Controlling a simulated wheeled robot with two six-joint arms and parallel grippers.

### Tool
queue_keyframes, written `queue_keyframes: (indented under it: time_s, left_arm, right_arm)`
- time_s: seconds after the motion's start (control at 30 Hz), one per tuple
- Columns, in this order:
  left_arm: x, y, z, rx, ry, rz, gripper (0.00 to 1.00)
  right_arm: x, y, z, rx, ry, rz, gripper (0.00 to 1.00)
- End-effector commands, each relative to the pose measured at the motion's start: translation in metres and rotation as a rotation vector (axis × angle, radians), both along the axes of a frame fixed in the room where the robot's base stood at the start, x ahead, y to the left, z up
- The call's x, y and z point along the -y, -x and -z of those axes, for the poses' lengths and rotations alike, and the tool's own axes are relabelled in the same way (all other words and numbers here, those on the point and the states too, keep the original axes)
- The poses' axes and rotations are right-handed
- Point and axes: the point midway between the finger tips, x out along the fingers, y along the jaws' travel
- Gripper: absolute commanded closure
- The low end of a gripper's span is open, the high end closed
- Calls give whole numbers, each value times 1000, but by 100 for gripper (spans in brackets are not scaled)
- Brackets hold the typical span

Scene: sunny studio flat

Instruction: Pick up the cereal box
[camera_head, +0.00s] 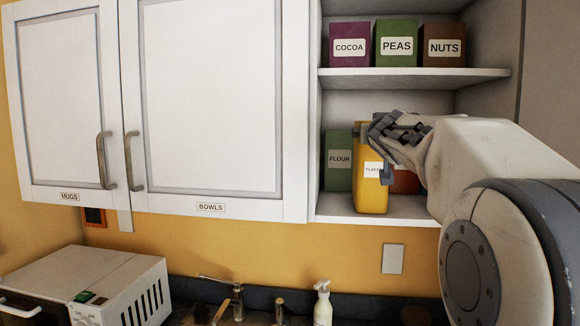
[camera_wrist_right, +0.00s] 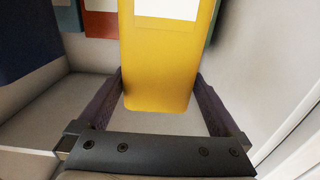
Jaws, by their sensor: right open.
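The cereal box is a yellow box (camera_head: 371,197) with a white label that seems to read FLAKES. It stands upright at the front of the lower open shelf (camera_head: 338,207). My right gripper (camera_head: 377,148) is at the box's upper part, and its fingers hide some of it. In the right wrist view the yellow box (camera_wrist_right: 165,60) is between the two dark fingers of my open right gripper (camera_wrist_right: 160,85), one on each side. Whether either finger touches it I cannot tell. My left gripper is not in view.
A green FLOUR box (camera_head: 338,176) stands left of the yellow box, and an orange-red box (camera_head: 405,182) is right behind it. COCOA (camera_head: 349,47), PEAS (camera_head: 396,45) and NUTS (camera_head: 444,47) boxes stand on the upper shelf (camera_head: 400,76). Closed cabinet doors (camera_head: 210,90) are on the left.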

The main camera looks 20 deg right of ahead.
Motion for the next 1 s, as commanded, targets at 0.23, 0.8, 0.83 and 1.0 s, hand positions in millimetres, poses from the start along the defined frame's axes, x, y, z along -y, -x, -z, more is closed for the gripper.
queue_keyframes:
  time_s: [0.23, 0.8, 0.83, 1.0]
  left_arm:
    - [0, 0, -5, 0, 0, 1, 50]
    - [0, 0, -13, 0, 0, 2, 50]
    - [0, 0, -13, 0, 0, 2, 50]
    - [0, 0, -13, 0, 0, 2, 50]
  right_arm:
    - [14, -18, 0, -3, -1, 3, 0]
    - [34, -48, 1, -1, -1, 4, 15]
    - [34, -48, 1, -1, -1, 4, 27]
    - [34, -48, 1, -1, -1, 4, 92]
